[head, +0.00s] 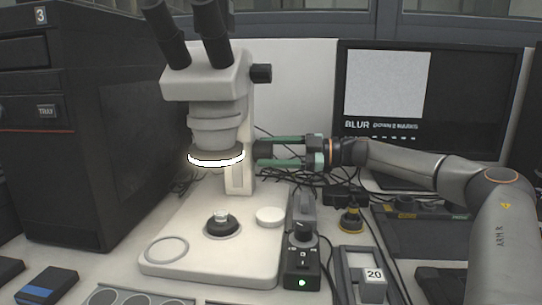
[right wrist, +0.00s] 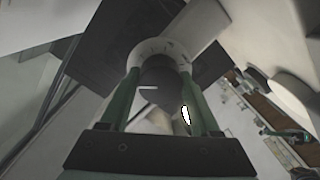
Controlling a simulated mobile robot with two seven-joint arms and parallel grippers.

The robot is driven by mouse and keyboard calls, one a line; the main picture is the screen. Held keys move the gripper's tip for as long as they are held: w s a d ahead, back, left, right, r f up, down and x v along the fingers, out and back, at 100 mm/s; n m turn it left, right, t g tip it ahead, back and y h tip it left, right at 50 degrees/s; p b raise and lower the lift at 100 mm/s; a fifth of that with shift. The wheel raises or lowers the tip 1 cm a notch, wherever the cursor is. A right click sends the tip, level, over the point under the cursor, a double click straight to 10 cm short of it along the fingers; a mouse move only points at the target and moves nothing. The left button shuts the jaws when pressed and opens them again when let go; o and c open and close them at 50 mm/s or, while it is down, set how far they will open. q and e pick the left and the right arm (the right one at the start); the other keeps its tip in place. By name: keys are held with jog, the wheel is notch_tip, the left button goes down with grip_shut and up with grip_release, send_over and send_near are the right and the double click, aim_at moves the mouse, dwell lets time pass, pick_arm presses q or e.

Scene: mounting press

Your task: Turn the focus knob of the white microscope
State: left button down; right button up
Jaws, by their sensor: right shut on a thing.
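The white microscope (head: 205,92) stands upright on its pale base, with a lit ring under its head. Its dark focus knob (head: 268,150) sticks out to the right of the column, low down. In the right wrist view the focus knob (right wrist: 162,88) is a dark cylinder with a pale marked collar behind it. My right gripper (head: 260,150) comes in from the right and is shut on the knob, one green finger above and one below. In the right wrist view the fingers of the right gripper (right wrist: 160,90) lie on both sides of the knob. My left gripper is not in view.
A monitor (head: 430,100) at the back right reads "BLUR". Another black knob (head: 261,73) sits higher on the microscope. A control box (head: 302,262) with a green light stands in front, right of the base. A large black cabinet (head: 90,130) fills the left. Cables lie behind.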

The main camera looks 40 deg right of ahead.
jog(key=n+b, duration=0.1)
jog(key=n, duration=0.2)
jog(key=shift+n, duration=0.4)
jog(key=n+b, duration=0.1)
jog(key=n, duration=0.2)
jog(key=n+b, duration=0.1)
jog(key=n, duration=0.3)
jog(key=shift+n+t, duration=0.3)
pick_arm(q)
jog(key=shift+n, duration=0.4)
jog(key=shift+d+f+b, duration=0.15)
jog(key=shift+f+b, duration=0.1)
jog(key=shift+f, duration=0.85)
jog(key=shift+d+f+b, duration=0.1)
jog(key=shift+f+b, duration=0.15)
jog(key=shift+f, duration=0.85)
pick_arm(e)
jog(key=shift+n, duration=1.2)
jog(key=o, duration=1.4)
jog(key=shift+r, duration=0.1)
jog(key=shift+c, duration=0.2)
jog(key=shift+s, duration=0.1)
